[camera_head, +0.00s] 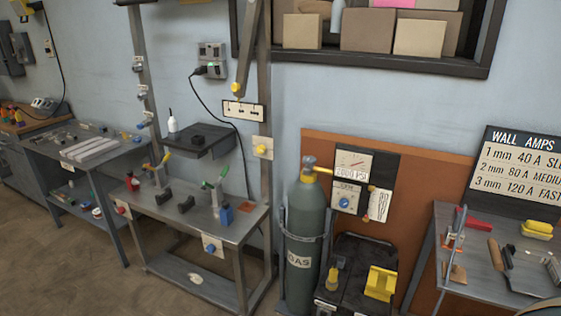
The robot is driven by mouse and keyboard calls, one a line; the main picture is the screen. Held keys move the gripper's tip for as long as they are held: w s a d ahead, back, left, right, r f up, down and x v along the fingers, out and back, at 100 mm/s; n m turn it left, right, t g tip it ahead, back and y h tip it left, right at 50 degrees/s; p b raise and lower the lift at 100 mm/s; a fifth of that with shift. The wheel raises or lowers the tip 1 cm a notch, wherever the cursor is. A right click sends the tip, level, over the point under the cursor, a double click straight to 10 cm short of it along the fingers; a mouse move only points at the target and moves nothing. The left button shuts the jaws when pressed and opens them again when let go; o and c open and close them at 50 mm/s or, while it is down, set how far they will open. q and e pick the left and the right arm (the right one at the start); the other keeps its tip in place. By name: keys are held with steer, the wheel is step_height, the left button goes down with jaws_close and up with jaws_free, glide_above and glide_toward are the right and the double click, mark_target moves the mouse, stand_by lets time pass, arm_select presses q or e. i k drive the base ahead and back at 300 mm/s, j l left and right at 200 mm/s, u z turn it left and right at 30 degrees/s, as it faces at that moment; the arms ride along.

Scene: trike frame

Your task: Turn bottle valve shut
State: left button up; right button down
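A tall dark green gas bottle (305,235) labelled GAS stands upright right of centre, held by a grey bracket. Its brass-yellow valve (310,163) sits on top, with a short horizontal part pointing right towards a gauge panel. Whether the valve is open or shut cannot be told from here. The gauge panel (350,180) has a dial, a plate that seems to read a pressure, and a blue knob (343,203). Neither of my grippers shows in the head view, and nothing touches the valve.
A black cart (352,295) with yellow items stands right of the bottle. A metal bench (240,232) with clamps stands to its left. A bench (475,275) with tools is at the right, and a shelf (480,68) of boxes hangs above. Open floor (70,275) lies front left.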

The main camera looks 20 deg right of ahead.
mark_target(310, 160)
steer(key=z, duration=0.4)
steer(key=i+z, duration=0.1)
steer(key=z, duration=0.75)
steer(key=i+j+z, duration=0.1)
steer(key=z, duration=0.3)
steer(key=i+j+z, duration=0.15)
steer(key=z, duration=0.15)
steer(key=i+j+z, duration=0.1)
steer(key=j+z, duration=0.15)
steer(key=j, duration=0.15)
steer(key=i+j+z, duration=0.1)
steer(key=j+z, duration=0.2)
steer(key=i+j, duration=0.1)
steer(key=j, duration=0.35)
steer(key=i+j+z, duration=0.1)
steer(key=j, duration=0.4)
